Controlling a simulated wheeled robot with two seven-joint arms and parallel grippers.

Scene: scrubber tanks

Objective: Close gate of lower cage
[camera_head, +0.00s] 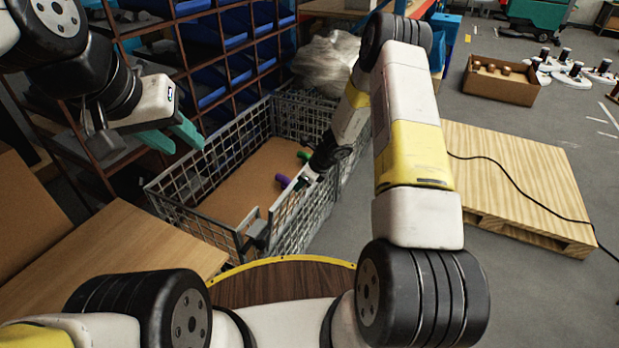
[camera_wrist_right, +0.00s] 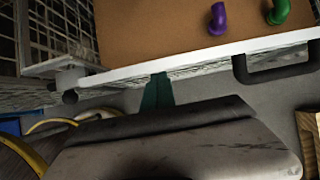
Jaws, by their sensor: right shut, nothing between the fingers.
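The wire-mesh cage (camera_head: 185,178) stands in the middle of the head view, with a brown floor inside. A mesh panel (camera_head: 290,228) stands along its near right side; I cannot tell which panel is the gate or whether it is fully closed. A grey latch-like block (camera_head: 256,228) sits at the near corner. My right gripper (camera_head: 306,178) is shut and empty at the cage's right side, partly dark. In the wrist view its teal fingertips (camera_wrist_right: 157,92) are together beside the pale rim (camera_wrist_right: 200,54). My left gripper (camera_head: 172,138) is open and empty above the cage's left side.
A purple pipe piece (camera_head: 282,180) and a green one (camera_head: 304,155) lie in the cage. A shelf rack with blue bins (camera_head: 215,50) stands behind left. A wooden table (camera_head: 120,250) is at near left. A wooden pallet (camera_head: 520,180) lies right. A plastic-wrapped bundle (camera_head: 325,62) is behind.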

